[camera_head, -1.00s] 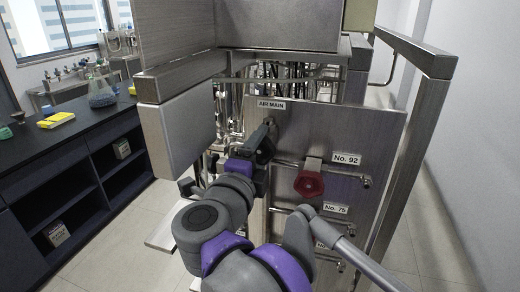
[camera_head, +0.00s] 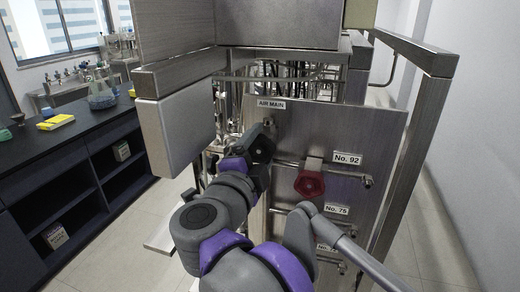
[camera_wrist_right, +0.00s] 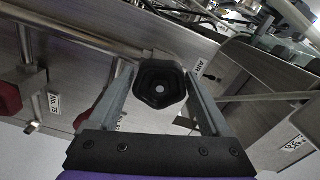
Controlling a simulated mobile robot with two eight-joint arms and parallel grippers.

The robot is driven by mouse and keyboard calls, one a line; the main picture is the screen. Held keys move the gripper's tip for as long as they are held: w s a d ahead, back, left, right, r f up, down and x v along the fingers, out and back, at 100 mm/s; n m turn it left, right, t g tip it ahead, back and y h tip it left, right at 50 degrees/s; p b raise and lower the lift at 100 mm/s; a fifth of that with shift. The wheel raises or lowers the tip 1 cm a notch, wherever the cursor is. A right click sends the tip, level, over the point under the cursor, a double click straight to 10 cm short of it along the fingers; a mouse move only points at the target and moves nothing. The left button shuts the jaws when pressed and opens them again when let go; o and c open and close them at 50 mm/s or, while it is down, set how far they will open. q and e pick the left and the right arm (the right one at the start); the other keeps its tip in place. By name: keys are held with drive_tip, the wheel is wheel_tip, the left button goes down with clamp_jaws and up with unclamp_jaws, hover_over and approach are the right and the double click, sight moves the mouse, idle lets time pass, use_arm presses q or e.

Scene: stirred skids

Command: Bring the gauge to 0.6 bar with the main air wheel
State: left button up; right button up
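The main air wheel (camera_wrist_right: 160,84) is a dark, lobed handwheel under the AIR MAIN label (camera_head: 271,104). In the head view it is mostly hidden behind my right gripper (camera_head: 264,137), at the upper left of the steel panel. In the right wrist view my right gripper (camera_wrist_right: 160,78) has its two fingers apart, one on each side of the wheel. Narrow gaps seem to show between fingers and rim; contact is not clear. No gauge face can be made out in either view. My left gripper is not in view.
A red handwheel (camera_head: 310,183) by the No. 92 label (camera_head: 347,158) sits right of my right gripper on the steel panel (camera_head: 370,128). A No. 75 label (camera_head: 336,209) is below it. A steel box (camera_head: 180,132) overhangs at left. A dark bench (camera_head: 70,150) stands farther left.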

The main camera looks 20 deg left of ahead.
drive_tip(key=shift+o, duration=1)
drive_tip(key=shift+s, duration=0.1)
drive_tip(key=s+b, duration=0.1)
drive_tip(key=s, duration=0.9)
drive_tip(key=shift+s+a, duration=0.2)
drive_tip(key=shift+s, duration=0.15)
